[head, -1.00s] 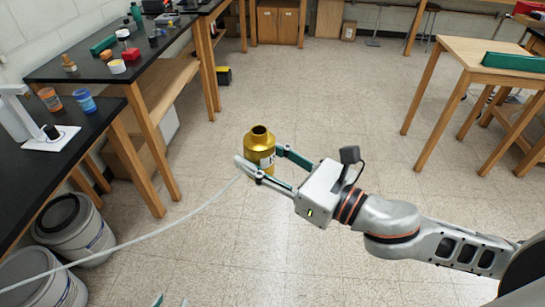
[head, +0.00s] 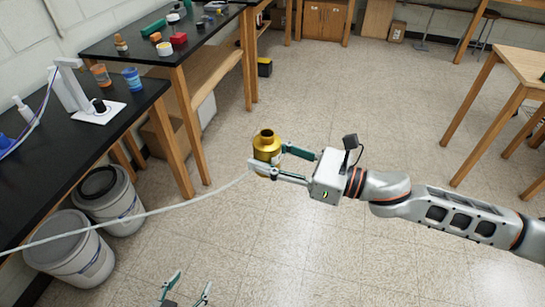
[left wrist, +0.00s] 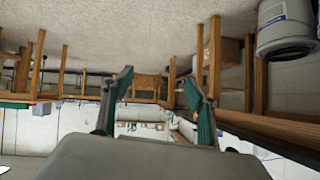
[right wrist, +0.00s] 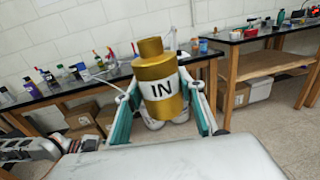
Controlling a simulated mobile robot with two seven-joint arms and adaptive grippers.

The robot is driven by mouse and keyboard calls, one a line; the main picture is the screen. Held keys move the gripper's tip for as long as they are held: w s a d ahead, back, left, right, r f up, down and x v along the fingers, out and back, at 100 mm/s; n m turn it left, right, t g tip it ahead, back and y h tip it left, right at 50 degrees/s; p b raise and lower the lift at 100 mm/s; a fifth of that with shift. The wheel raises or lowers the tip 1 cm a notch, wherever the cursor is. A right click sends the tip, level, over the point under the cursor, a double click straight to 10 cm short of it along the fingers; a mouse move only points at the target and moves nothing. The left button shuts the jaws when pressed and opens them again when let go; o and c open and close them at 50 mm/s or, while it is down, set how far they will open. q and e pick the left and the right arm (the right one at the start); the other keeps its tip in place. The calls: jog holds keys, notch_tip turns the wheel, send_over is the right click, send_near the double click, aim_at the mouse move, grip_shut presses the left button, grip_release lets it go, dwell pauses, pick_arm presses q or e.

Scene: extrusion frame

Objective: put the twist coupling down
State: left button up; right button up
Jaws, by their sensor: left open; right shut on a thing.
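The twist coupling (head: 266,146) is a gold, stepped cylinder with a narrower neck on top. In the right wrist view the coupling (right wrist: 160,78) carries a white band reading "IN". My right gripper (head: 268,166) is shut on it and holds it upright in the air, over open floor. A pale hose (head: 150,212) runs from the lower left up to the coupling's side; its exact join is hidden by the fingers. My left gripper (head: 185,290) is open and empty at the bottom of the head view. Its spread fingers (left wrist: 160,92) show in the left wrist view.
A black bench (head: 60,160) on the left bears a white stand (head: 72,90), an orange cup (head: 101,75) and a blue cup (head: 132,79). Another black bench (head: 135,45) stands behind it. White buckets (head: 75,258) stand on the floor below. Floor in the middle is clear.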

pick_arm(q)
jog(key=w+d+r+n+t+h, duration=0.2)
jog(key=w+d+r+n+t, duration=0.15)
jog(key=d+r, duration=0.5)
jog(key=w+d+r+n+t+h, duration=0.2)
jog(key=w+d+r+n+h, duration=0.3)
jog(key=r, duration=0.7)
jog(key=s+d+r+n+t+y, duration=0.1)
jog(key=s+r+n+t+y, duration=0.2)
jog(key=r+n, duration=0.75)
jog(key=d+r+n+t+y, duration=0.1)
jog(key=r+n+t+y, duration=0.35)
jog(key=r+n, duration=0.6)
jog(key=n+g, duration=0.6)
jog(key=n, duration=0.2)
send_near(268, 140)
jog(key=a, duration=0.1)
jog(key=f, duration=0.2)
jog(key=shift+n+h, duration=0.35)
jog(key=shift+h, duration=0.1)
jog(key=w, duration=0.4)
jog(key=w+d, duration=0.1)
jog(key=w, duration=0.2)
jog(key=w+d, duration=0.1)
jog(key=w, duration=0.3)
jog(key=shift+w+d+r, duration=0.25)
jog(key=shift+w, duration=0.05)
